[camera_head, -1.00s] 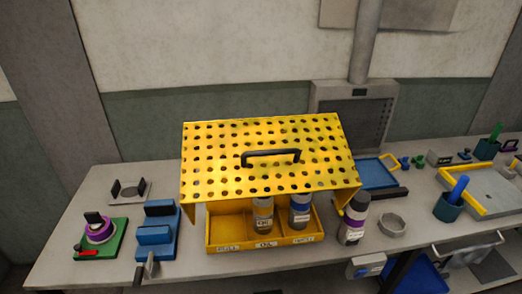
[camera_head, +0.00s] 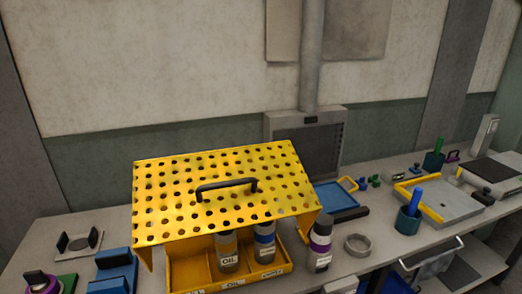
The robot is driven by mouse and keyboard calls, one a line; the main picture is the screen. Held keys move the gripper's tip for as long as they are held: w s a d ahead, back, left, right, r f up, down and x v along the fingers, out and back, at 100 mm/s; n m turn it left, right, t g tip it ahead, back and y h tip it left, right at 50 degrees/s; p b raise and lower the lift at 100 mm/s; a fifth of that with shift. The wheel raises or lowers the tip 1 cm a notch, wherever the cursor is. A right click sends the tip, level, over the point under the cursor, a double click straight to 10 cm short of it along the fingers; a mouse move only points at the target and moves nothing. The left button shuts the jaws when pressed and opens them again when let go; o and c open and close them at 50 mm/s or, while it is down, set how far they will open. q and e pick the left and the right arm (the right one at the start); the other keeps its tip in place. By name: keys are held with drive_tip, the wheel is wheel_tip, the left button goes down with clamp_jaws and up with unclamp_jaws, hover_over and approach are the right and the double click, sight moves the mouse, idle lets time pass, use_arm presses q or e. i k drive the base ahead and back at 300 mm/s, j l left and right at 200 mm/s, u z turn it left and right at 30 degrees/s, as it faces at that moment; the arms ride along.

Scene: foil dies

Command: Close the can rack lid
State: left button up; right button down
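The yellow can rack (camera_head: 185,272) stands on the workbench, left of the picture's middle. Its perforated yellow lid (camera_head: 170,222) is raised and tilted above the compartments, with a black handle (camera_head: 227,190) on top. A can labelled OIL (camera_head: 228,258) stands in the middle compartment. Another can with a blue band (camera_head: 264,243) stands in the right compartment. The left compartment looks empty, though the lid hides part of it. A can with a purple band (camera_head: 319,245) stands outside, just right of the rack. Neither gripper is in view.
A grey ring (camera_head: 358,244) lies right of the purple-banded can. A blue tray (camera_head: 338,203) is behind it. Blue blocks (camera_head: 114,268) and a grey plate (camera_head: 78,242) are left of the rack. A teal cup (camera_head: 408,220) and a grey tray (camera_head: 447,205) stand at right.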

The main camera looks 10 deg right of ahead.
sight(169, 182)
drive_tip(key=k+j+u, duration=0.7)
drive_tip(key=i+j, duration=0.05)
drive_tip(key=i, duration=0.05)
